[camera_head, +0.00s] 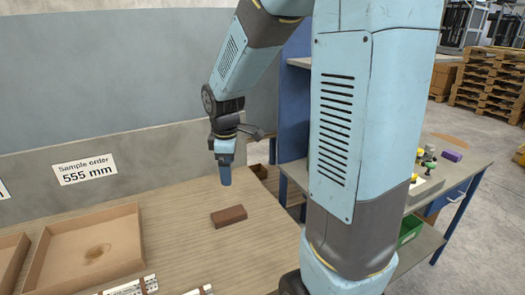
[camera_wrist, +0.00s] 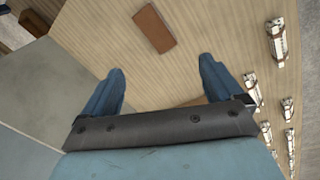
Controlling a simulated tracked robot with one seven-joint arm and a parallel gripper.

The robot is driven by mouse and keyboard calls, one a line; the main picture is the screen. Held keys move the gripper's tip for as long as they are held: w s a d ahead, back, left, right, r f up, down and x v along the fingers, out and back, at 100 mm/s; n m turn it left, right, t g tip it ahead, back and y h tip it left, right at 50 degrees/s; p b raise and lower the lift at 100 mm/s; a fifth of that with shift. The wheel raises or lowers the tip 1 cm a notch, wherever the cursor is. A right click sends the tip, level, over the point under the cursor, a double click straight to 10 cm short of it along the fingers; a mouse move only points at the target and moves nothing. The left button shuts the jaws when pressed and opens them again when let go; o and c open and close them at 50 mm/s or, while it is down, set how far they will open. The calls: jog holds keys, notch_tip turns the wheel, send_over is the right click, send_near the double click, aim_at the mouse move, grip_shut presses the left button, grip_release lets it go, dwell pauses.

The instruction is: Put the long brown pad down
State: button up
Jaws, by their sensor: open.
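The long brown pad (camera_head: 229,216) lies flat on the wooden table (camera_head: 185,240), alone on a bare patch. It also shows in the wrist view (camera_wrist: 154,28), beyond the fingertips and a little left of the middle. My gripper (camera_head: 224,180) hangs above the table just behind the pad in the head view, clear of it. In the wrist view my gripper (camera_wrist: 160,78) has its two blue fingers wide apart, with only bare tabletop between them.
A shallow brown tray (camera_head: 135,222) with a round stain stands at the left. Several white strips (camera_wrist: 275,40) lie along the table's side. A wall with a "Sample order 555 mm" sign (camera_head: 85,169) rises behind. A workbench (camera_head: 455,175) with small coloured items stands right.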

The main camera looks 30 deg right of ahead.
jog(key=s+d+r+m+t, duration=0.1)
jog(key=s+r+m+t, duration=0.1)
jog(key=s+r+m, duration=0.4)
jog(key=s+d+r+m+t, duration=0.1)
jog(key=s+r+m, duration=0.5)
jog(key=s, duration=0.7)
jog(key=shift+r+m+t, duration=0.4)
jog(key=shift+r+t, duration=0.1)
jog(key=shift+r, duration=0.45)
